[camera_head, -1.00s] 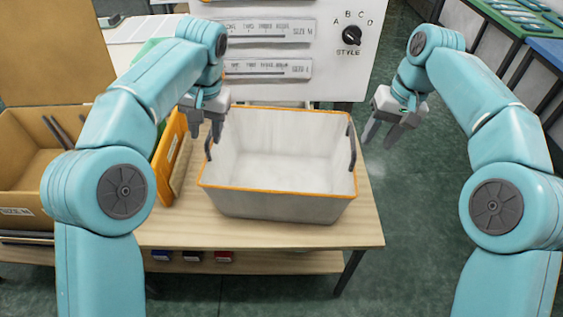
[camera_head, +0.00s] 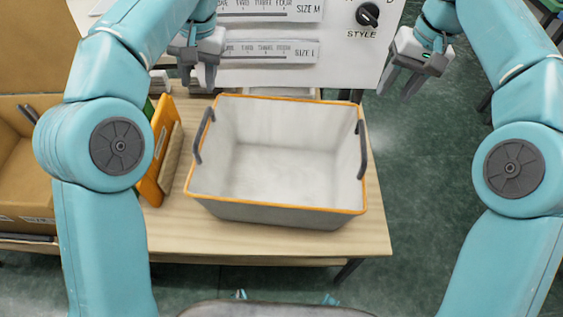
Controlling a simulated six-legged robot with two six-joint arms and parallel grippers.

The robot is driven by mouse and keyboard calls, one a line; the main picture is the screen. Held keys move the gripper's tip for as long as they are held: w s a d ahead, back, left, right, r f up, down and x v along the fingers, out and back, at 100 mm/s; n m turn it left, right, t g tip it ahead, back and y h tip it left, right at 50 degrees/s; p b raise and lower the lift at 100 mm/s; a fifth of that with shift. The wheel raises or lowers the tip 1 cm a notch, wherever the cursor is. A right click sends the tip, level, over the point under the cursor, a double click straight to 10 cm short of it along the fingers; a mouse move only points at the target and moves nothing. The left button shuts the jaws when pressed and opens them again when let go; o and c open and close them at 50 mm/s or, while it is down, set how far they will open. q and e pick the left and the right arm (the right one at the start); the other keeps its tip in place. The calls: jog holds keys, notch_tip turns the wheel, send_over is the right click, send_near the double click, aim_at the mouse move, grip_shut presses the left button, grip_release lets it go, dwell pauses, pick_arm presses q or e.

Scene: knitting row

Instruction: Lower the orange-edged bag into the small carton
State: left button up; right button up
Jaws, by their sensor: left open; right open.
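The orange-edged bag (camera_head: 280,213) is a grey, open-topped bag standing upright on the wooden table. It looks empty inside, and its left handle (camera_head: 199,140) and right handle (camera_head: 362,148) are dark loops. My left gripper (camera_head: 198,80) is open and empty, beyond the bag's back left corner in the picture. My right gripper (camera_head: 397,92) is open and empty, beyond its back right corner. Neither touches the bag. An open brown carton (camera_head: 12,165) stands at the left edge, partly hidden by my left arm; its label is cut off and I cannot tell its size.
The wooden table (camera_head: 290,243) has bare strips in front and to the right of the bag. An orange upright panel (camera_head: 160,150) stands close to its left. A white board (camera_head: 275,75) with size scales and a STYLE knob (camera_head: 367,14) is behind. Green floor lies right.

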aim_at(201, 126)
pick_arm(q)
jog(key=a+f, duration=0.1)
jog(key=f, duration=0.4)
jog(key=a+f, duration=0.1)
jog(key=f, duration=0.4)
jog(key=a+f, duration=0.1)
jog(key=f, duration=0.4)
jog(key=shift+f, duration=0.25)
pick_arm(e)
jog(key=a+f, duration=0.1)
jog(key=f, duration=0.4)
jog(key=a+f, duration=0.1)
jog(key=f, duration=0.4)
jog(key=a+f, duration=0.1)
jog(key=f, duration=0.4)
jog(key=shift+f, duration=0.25)
pick_arm(q)
jog(key=shift+w+f, duration=0.15)
jog(key=shift+f, duration=0.25)
pick_arm(e)
jog(key=shift+w+f, duration=0.15)
jog(key=shift+f, duration=0.3)
jog(key=shift+r, duration=0.1)
pick_arm(q)
grip_shut()
pick_arm(e)
grip_shut()
pick_arm(q)
jog(key=shift+r, duration=0.1)
